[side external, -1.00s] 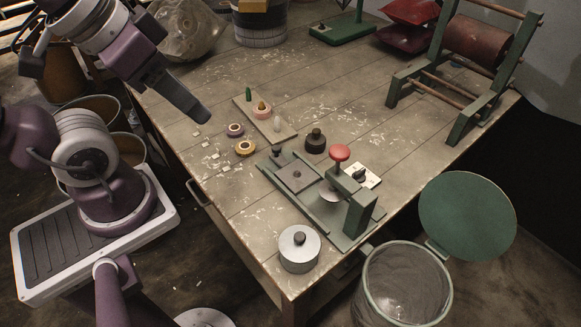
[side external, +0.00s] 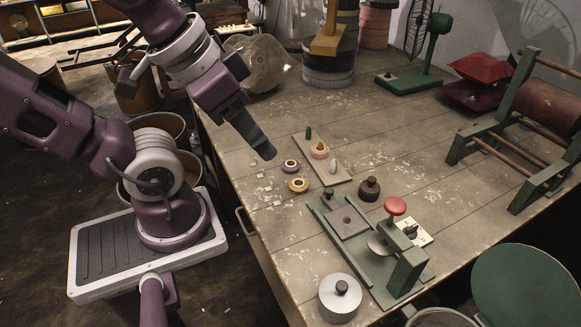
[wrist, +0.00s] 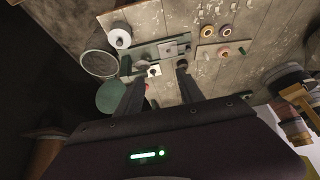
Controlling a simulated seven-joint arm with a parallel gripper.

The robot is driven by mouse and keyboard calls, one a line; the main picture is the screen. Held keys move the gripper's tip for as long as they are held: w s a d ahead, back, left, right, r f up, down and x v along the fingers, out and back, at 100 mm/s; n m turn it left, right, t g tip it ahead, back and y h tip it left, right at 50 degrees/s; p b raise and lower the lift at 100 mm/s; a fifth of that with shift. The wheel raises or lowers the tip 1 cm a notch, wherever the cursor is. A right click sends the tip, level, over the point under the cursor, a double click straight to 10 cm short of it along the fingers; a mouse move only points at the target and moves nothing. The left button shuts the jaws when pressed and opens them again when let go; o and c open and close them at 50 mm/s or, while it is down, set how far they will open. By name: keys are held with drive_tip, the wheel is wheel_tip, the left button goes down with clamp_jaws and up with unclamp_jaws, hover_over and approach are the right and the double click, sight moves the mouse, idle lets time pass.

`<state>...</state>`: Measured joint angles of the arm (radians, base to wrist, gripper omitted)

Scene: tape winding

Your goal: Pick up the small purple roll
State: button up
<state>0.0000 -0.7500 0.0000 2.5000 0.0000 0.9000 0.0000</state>
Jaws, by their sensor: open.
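The small purple roll (side external: 289,166) lies flat on the wooden table, behind a yellow roll (side external: 298,185) in the side view. In the wrist view the purple roll (wrist: 225,31) is at the upper right, beside the yellow roll (wrist: 207,31). My gripper (side external: 265,153) is in the air, up and left of the purple roll in the side view, pointing down at a slant. In the wrist view my gripper (wrist: 161,73) has its fingers apart with nothing held between them. The roll is not between the fingers.
A board (side external: 339,177) with pegs and a pink roll (side external: 319,150) lies close to the purple roll. A green press (side external: 397,265) with a red knob, a dark weight (side external: 369,189) and a grey canister (side external: 340,297) stand nearer. Small pale tabs lie left of the rolls.

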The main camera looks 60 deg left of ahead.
drive_tip(key=shift+o, duration=0.2)
idle(0.3)
drive_tip(key=o, duration=0.7)
